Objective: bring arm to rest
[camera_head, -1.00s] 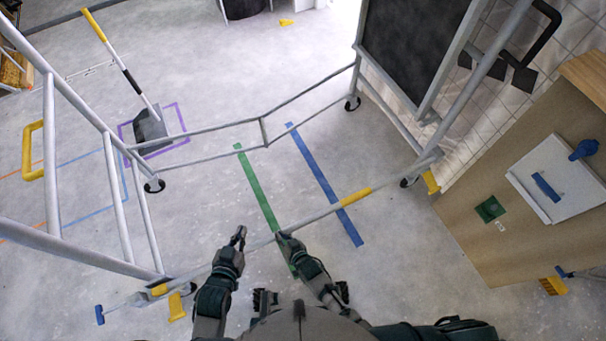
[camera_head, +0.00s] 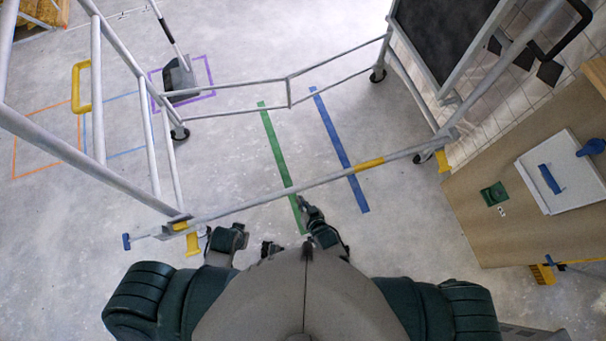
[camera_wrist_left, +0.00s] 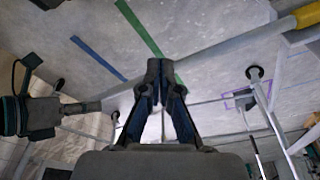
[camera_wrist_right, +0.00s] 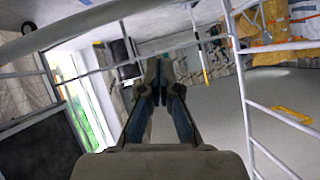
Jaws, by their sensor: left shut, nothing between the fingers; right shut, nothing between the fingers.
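My right gripper (camera_head: 303,205) is shut and empty, low in front of my torso beside the lower end of the green floor stripe (camera_head: 280,160). In the right wrist view its fingertips (camera_wrist_right: 160,75) meet with nothing between them. My left gripper (camera_head: 208,236) is mostly hidden by its own wrist, close to my torso. The left wrist view shows its fingers (camera_wrist_left: 160,75) shut and empty. Both grippers appear apart from the grey frame's near bar (camera_head: 290,192), which crosses in front of me.
The wheeled frame has rails at left (camera_head: 97,90) and a dark panel (camera_head: 445,35) at upper right. A wooden board (camera_head: 465,215) with a white box (camera_head: 565,175) stands at right. A blue stripe (camera_head: 338,150) marks the floor.

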